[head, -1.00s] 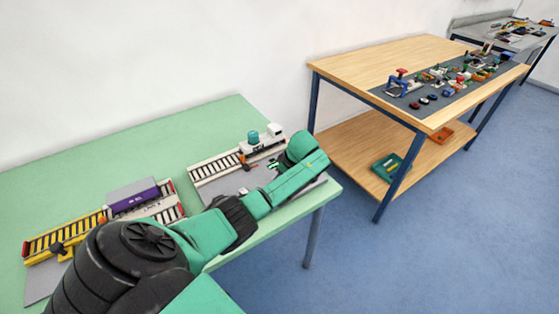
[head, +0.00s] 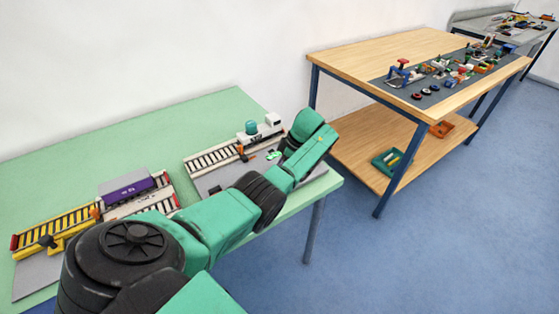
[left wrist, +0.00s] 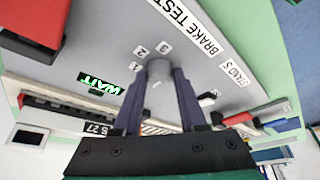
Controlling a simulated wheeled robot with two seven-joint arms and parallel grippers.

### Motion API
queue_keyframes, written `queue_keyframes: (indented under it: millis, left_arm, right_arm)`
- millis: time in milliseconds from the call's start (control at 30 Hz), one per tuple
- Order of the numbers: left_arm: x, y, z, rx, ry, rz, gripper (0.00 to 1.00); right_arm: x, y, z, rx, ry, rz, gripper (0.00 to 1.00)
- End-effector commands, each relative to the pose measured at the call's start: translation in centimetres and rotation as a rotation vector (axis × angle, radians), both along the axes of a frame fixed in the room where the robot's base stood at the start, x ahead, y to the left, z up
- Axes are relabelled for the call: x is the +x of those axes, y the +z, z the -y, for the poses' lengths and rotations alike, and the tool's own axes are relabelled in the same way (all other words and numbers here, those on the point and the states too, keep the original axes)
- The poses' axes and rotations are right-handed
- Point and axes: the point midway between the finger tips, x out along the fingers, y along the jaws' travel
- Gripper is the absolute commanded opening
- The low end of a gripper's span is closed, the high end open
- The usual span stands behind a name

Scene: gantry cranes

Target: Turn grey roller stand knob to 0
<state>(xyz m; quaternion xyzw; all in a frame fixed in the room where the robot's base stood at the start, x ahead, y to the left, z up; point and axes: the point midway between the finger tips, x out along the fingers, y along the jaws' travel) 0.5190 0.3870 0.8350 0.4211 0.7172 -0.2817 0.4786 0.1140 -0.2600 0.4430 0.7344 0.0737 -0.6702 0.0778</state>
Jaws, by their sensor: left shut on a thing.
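The grey knob (left wrist: 160,72) shows in the left wrist view, on a grey panel (left wrist: 110,45) lettered BRAKE TEST STAND. Number tags 1, 2 and 3 stand around the knob; I see no 0 tag, and the knob's exact setting is not clear. My left gripper (left wrist: 158,90) is shut on the knob, with one dark finger on each side of it. In the head view, my green left arm reaches over the grey stand (head: 222,178) on the green table and hides the knob. My right gripper is not in view.
A green WAIT display (left wrist: 105,88) is near the knob. A white wagon with a teal tank (head: 252,128) stands on track behind the arm. A purple wagon (head: 128,186) and yellow rail piece (head: 65,240) are at left. A wooden table (head: 385,55) stands at right.

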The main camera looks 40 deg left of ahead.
Motion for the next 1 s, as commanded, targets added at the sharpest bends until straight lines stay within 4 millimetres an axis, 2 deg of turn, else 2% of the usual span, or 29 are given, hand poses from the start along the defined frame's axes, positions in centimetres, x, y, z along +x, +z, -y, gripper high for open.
queue_keyframes:
  millis: [233,267,300,333,633,733,867,1000]
  left_arm:
    - [-0.1,0.1,-0.1,0.003,0.002,-0.001,0.0]
    - [-0.1,0.1,-0.1,0.003,0.002,-0.001,0.45]
    - [-0.1,0.1,-0.1,0.003,0.002,-0.001,0.6]
    - [0.0,0.1,-0.1,0.003,0.002,-0.001,0.71]
    - [0.0,0.1,0.0,0.001,0.0,0.0,0.71]
    - [0.2,0.7,0.2,0.0,-0.001,0.003,0.71]
    - [0.8,3.2,1.2,0.0,-0.001,0.007,0.71]
    - [1.6,7.0,2.6,-0.001,-0.002,0.007,0.71]
  right_arm:
    - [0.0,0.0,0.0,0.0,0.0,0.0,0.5]
    - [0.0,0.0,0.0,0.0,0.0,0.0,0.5]
    - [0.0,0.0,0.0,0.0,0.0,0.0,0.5]
    - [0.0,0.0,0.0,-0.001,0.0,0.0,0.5]
    - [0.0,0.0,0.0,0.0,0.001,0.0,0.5]
    - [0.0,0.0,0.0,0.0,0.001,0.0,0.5]
    - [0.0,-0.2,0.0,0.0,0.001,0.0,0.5]
    - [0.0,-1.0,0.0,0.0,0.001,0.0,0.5]
